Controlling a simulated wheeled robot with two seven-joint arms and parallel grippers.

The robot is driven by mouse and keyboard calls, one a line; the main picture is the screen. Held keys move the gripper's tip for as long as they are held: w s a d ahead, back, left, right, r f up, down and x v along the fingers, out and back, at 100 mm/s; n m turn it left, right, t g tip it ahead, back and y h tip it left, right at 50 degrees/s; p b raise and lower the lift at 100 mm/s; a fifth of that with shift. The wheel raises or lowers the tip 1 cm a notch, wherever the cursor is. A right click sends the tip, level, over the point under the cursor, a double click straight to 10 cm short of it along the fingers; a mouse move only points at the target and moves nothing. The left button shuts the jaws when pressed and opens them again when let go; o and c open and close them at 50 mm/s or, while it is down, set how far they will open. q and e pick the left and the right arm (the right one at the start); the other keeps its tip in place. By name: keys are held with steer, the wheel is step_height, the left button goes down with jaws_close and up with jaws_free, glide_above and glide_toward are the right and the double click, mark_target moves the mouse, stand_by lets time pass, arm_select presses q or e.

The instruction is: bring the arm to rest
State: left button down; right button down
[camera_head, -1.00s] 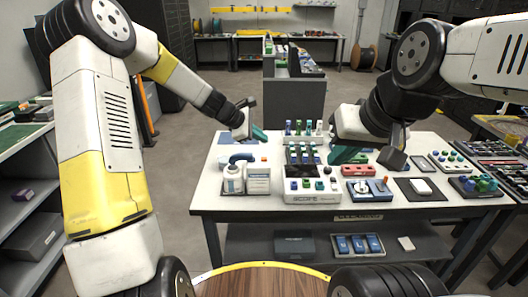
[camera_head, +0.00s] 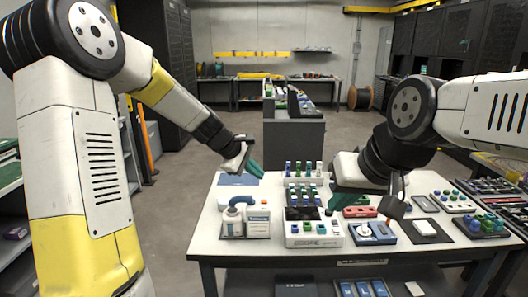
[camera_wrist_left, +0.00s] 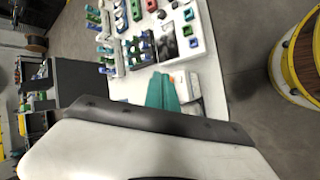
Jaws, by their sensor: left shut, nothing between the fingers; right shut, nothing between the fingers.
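My left gripper (camera_head: 254,168) is shut and empty, held above the left back part of the white table (camera_head: 262,262). Its teal fingers also show in the left wrist view (camera_wrist_left: 163,92), lying together over the table. My right gripper (camera_head: 333,206) is shut and empty over the middle of the table, beside the rack of green and dark blocks (camera_head: 303,195). Its arm comes in from the right and hides part of the table behind it.
A white block holder (camera_head: 314,242), a red block (camera_head: 360,211) and a blue tray (camera_head: 372,240) lie nearby. A dark pad (camera_head: 424,238) lies to the right. The floor left of the table is clear.

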arm_select(q)
steer(key=s+a+r+m+y, duration=0.1)
steer(key=s+a+r+m, duration=0.2)
steer(key=s, duration=0.6)
steer(key=s+a+r+m+y, duration=0.1)
steer(key=s+a+r+m, duration=0.2)
steer(key=s, duration=0.7)
steer(key=s+a+r+m+t+y, duration=0.1)
steer(key=s+a+r+m+y, duration=0.1)
steer(key=s+a+m, duration=0.4)
steer(key=s+r, duration=0.1)
steer(key=s, duration=0.3)
